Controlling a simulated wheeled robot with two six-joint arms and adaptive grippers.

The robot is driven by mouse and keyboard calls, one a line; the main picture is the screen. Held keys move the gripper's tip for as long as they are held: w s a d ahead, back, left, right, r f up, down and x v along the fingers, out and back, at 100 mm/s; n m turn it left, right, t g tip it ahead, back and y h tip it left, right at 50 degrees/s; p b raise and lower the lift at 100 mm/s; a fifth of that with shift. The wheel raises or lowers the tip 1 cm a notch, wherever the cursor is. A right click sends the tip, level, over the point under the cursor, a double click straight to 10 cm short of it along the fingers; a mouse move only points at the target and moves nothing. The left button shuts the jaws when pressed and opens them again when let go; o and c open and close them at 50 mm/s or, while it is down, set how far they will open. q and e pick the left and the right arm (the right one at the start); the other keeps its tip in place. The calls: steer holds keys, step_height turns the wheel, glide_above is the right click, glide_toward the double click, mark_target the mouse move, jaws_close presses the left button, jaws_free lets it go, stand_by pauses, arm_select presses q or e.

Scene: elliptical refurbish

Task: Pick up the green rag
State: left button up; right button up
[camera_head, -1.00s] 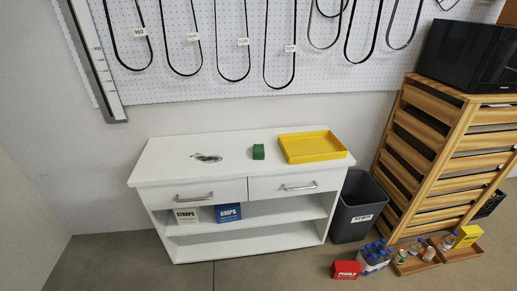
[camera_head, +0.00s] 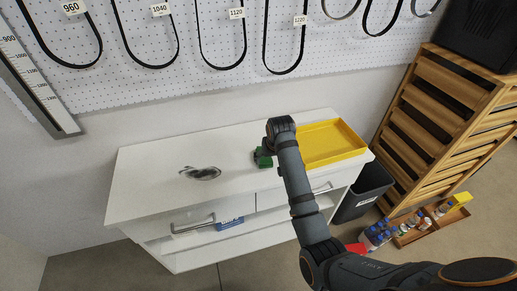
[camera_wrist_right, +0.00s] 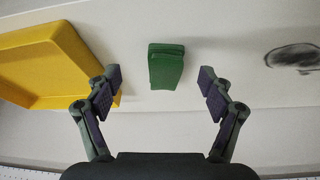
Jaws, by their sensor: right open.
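The green rag (camera_head: 264,161) is a folded block on the white cabinet top (camera_head: 150,185), just left of the yellow tray, partly hidden by my right arm. My right gripper (camera_head: 267,151) is over it in the head view. In the right wrist view, the rag (camera_wrist_right: 166,67) lies between and a little beyond the fingertips of my open right gripper (camera_wrist_right: 160,77). The fingers are spread wide, with a gap on both sides and no visible contact. My left gripper is not in view.
The yellow tray (camera_head: 330,142) sits close beside the rag, and in the wrist view the tray (camera_wrist_right: 40,62) reaches behind one finger. A shiny dark object (camera_head: 200,173) lies on the cabinet top to the left. A dark bin (camera_head: 364,192) stands right of the cabinet.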

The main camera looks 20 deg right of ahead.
step_height(320, 180, up, 4)
steer(key=w, duration=0.2)
glide_above(266, 161)
step_height(266, 161, down, 6)
steer(key=shift+s+r, duration=0.1)
steer(key=shift+r, duration=0.15)
steer(key=x, duration=0.2)
steer(key=p+x, duration=0.1)
steer(key=x, duration=0.2)
steer(key=shift+w, duration=0.3)
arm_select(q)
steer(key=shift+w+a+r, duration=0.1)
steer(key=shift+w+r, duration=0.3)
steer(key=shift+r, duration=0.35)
arm_select(e)
steer(key=c, duration=1.2)
